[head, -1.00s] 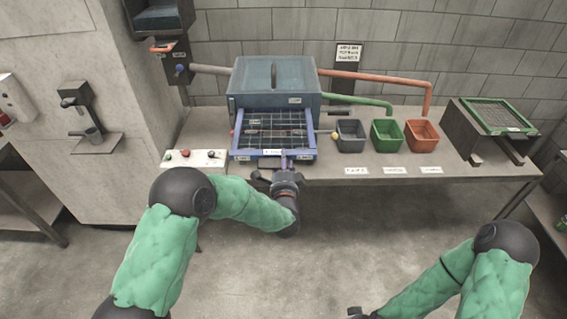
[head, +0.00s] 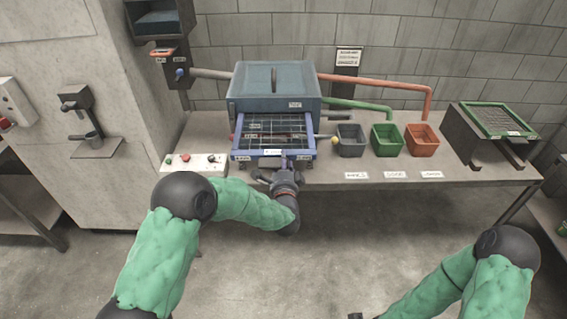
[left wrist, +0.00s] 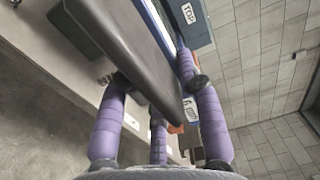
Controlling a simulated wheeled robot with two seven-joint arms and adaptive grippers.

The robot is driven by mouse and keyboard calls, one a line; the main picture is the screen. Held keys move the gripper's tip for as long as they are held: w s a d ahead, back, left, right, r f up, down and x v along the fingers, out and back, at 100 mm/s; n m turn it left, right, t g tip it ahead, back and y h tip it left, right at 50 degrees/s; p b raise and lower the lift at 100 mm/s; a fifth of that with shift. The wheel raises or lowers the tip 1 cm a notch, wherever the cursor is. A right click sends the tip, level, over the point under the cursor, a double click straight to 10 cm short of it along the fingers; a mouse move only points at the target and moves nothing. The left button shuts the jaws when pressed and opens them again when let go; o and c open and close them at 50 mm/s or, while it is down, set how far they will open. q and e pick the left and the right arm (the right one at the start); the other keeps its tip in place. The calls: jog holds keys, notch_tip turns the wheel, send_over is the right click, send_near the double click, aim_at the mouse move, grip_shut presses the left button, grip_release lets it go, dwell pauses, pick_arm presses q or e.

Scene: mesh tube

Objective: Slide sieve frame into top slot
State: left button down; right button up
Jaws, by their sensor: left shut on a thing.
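The sieve frame (head: 241,154) is blue with a dark wire mesh. It juts toward me from the front of the blue-grey box (head: 272,82), its far end hidden inside or under the box. My left gripper (head: 284,165) is shut at the middle of the frame's front edge. In the left wrist view its purple fingers (left wrist: 160,110) flank a dark grey bar, and a "TOP" label (left wrist: 188,13) shows on a blue surface beyond. The exact slot is too small to tell in the head view. My right gripper (head: 357,315) is barely in view at the bottom edge.
Grey (head: 350,140), green (head: 387,138) and orange (head: 423,140) bins stand right of the frame. A white button panel (head: 194,162) lies at its left. A stand with a green-rimmed mesh (head: 494,120) is at the table's right end. Pipes run behind the bins.

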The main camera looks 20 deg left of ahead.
aim_at(283, 147)
pick_arm(q)
jog(key=shift+b+x, duration=0.65)
jog(key=shift+x, duration=2.65)
jog(key=c, duration=0.8)
grip_release()
jog(key=shift+s+f, duration=0.1)
jog(key=shift+f, duration=0.1)
jog(key=v, duration=1.2)
jog(key=shift+r, duration=0.2)
